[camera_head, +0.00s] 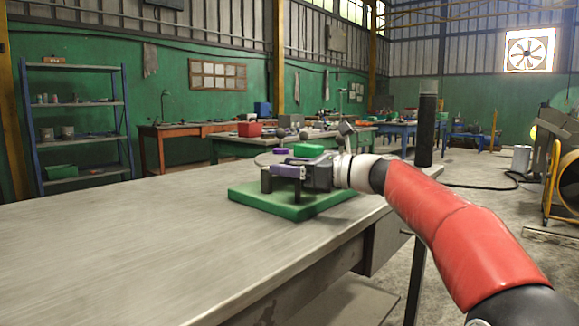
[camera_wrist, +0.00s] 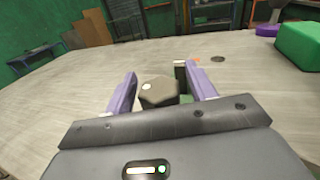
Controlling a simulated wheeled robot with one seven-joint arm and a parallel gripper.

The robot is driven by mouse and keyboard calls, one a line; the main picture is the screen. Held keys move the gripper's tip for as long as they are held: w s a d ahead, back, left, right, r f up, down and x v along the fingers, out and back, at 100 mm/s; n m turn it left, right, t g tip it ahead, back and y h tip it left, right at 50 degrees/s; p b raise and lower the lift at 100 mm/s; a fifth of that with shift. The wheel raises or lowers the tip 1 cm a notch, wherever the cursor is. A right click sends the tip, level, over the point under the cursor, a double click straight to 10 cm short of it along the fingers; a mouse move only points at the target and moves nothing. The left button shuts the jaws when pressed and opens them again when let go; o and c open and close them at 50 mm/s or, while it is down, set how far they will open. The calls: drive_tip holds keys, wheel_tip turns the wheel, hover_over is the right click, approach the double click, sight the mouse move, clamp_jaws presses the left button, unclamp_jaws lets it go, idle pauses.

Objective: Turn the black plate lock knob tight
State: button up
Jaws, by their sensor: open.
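The plate lock knob (camera_wrist: 158,93) is a dark hexagonal knob with a pale dot on top. In the wrist view it sits between the two purple fingers of my gripper (camera_wrist: 161,75). The jaws are open, one finger on each side, and gaps show beside the knob. In the head view my gripper (camera_head: 288,173) is low over a green base plate (camera_head: 252,197) on the table, and it hides the knob there.
The grey table (camera_head: 120,240) is largely clear to the left. A green block (camera_head: 308,150) and a small purple piece (camera_head: 281,151) lie just beyond my gripper. A dark upright post (camera_head: 427,130) stands right of it. Dark rounded pieces show behind the gripper.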

drive_tip(key=shift+c, duration=0.4)
drive_tip(key=c, duration=0.9)
drive_tip(key=shift+w+m+t+h+b, duration=0.1)
drive_tip(key=shift+m+t+h+b, duration=0.3)
drive_tip(key=shift+m+t, duration=0.55)
drive_tip(key=o, duration=1)
drive_tip(key=shift+d, duration=0.1)
drive_tip(key=v, duration=0.7)
drive_tip(key=shift+s+d, duration=0.2)
drive_tip(key=shift+d, duration=0.05)
